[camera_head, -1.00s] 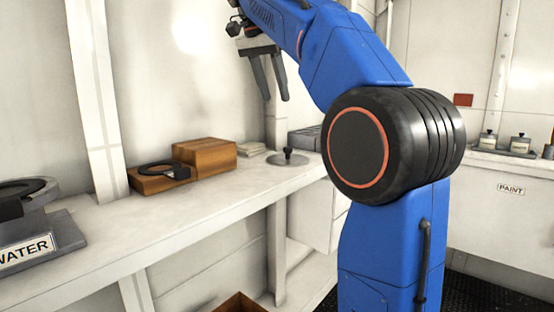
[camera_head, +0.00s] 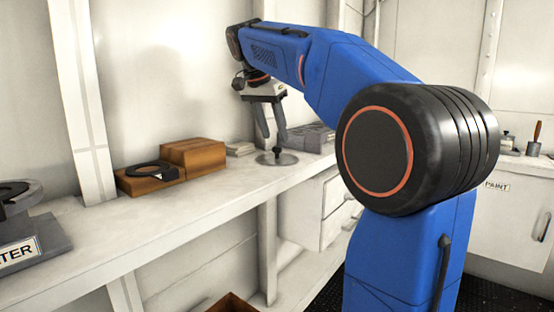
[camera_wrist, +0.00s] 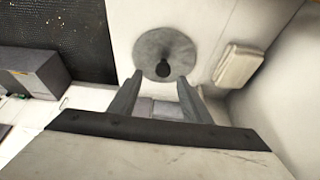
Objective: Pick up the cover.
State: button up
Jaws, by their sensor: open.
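The cover (camera_head: 287,159) is a round grey disc with a black knob on top, lying flat on the white bench. It also shows in the wrist view (camera_wrist: 150,45), with its dark knob (camera_wrist: 163,69) near the disc's middle. My gripper (camera_head: 273,141) is open and points down just above the cover. In the wrist view the two fingertips (camera_wrist: 160,78) stand apart on either side of the knob. I cannot tell whether they are level with the knob. Nothing is between the fingers in a grip.
Left of the cover on the white bench (camera_head: 150,232) are a wooden stepped block (camera_head: 192,153) with a black ring (camera_head: 152,171) on its lower step. A folded pale cloth (camera_head: 240,148) lies behind the cover. A grey box (camera_head: 310,138) stands to its right.

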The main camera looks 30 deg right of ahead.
aim_at(277, 147)
jog(key=shift+w+x, duration=0.2)
jog(key=shift+x, duration=2.15)
jog(key=shift+a, duration=0.2)
jog(key=shift+c, duration=0.2)
jog(key=c, duration=1.1)
grip_shut()
jog(key=shift+r, duration=0.1)
